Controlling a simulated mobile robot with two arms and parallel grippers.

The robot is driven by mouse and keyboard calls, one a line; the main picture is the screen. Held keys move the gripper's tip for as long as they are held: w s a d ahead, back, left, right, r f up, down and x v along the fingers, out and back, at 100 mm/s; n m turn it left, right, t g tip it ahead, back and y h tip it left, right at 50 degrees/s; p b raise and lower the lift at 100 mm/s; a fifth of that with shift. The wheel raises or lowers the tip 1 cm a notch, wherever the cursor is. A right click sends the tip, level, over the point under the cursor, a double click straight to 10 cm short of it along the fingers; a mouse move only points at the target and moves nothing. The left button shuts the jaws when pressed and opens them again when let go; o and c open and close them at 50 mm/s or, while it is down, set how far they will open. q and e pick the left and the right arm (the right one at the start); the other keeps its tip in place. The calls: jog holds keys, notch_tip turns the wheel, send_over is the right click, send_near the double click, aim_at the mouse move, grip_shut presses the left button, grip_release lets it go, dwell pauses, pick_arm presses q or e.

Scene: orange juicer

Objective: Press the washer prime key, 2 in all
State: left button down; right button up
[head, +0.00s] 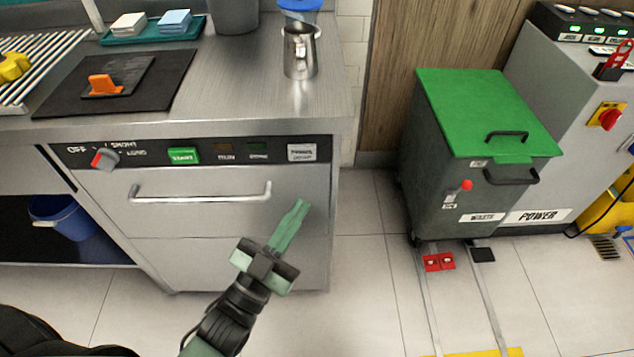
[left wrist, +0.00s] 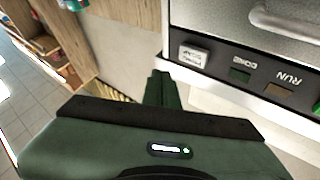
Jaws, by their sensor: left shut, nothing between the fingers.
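The washer's control panel (head: 225,150) is a dark strip under the steel counter. The prime key (head: 302,152) is a pale grey square key at the panel's right end. It also shows in the left wrist view (left wrist: 193,55), just above and to the right of my fingertips. My left gripper (head: 303,203) is shut and empty, in front of the washer. In the head view its fingertips are below the prime key and appear apart from it. The left wrist view shows the shut green fingers (left wrist: 160,88) beside the panel's end. My right gripper is not in view.
A green start key (head: 184,155) and a red-tipped knob (head: 105,159) are on the same panel. A bar handle (head: 202,193) sticks out below it. A metal jug (head: 299,52) stands on the counter. A green-lidded bin (head: 478,110) stands right; floor between is clear.

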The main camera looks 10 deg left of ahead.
aim_at(302, 152)
pick_arm(q)
jog(key=s+r, duration=0.1)
jog(key=d+r+h, duration=0.1)
jog(key=r, duration=0.1)
jog(key=shift+s+m+t+b, duration=0.3)
jog(key=shift+s+t, duration=0.1)
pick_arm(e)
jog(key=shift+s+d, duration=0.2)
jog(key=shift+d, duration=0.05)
pick_arm(q)
jog(key=shift+f, duration=0.1)
